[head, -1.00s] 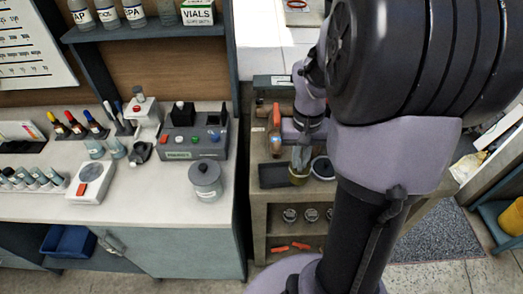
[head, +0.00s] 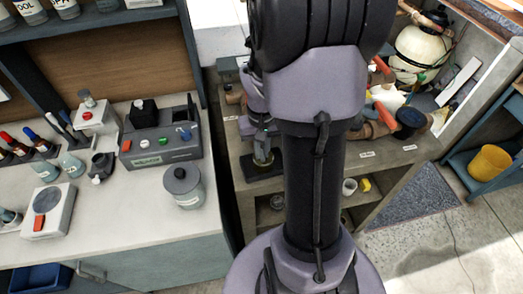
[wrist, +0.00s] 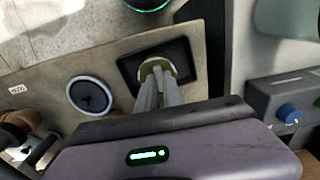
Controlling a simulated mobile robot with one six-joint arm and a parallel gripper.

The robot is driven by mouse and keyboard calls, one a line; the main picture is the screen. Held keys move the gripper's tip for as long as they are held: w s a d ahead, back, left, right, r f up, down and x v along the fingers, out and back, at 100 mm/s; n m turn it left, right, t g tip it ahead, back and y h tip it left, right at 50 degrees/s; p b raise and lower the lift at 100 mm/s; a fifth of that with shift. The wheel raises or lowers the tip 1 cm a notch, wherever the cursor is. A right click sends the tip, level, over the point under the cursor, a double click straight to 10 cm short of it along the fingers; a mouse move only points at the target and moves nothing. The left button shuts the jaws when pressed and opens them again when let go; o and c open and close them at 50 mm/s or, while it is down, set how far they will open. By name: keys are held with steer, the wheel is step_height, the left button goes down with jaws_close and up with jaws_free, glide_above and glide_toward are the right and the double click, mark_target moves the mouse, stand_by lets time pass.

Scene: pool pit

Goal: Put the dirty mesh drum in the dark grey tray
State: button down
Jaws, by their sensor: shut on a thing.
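My gripper (wrist: 157,84) is shut on the mesh drum (wrist: 150,65), which shows as an olive-beige rim around the fingertips in the wrist view. The dark grey tray (wrist: 184,52) is a shallow rectangle on the bench, and the drum is over or inside its outline. I cannot tell whether the drum touches the tray floor. In the head view my gripper (head: 262,148) points down at the tray (head: 274,172), partly behind my own arm. The drum's mesh and dirt are too small to make out.
A round dark vessel with a pale rim (wrist: 90,95) stands beside the tray in the wrist view. A grey control box (head: 160,140) and a lidded jar (head: 182,187) stand on the left counter. Pipework and a dark cap (head: 409,118) occupy the bench's right side.

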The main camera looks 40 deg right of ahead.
steer(key=shift+f, duration=0.1)
steer(key=c, duration=1.9)
jaws_free()
steer(key=shift+f, duration=0.1)
steer(key=o, duration=0.4)
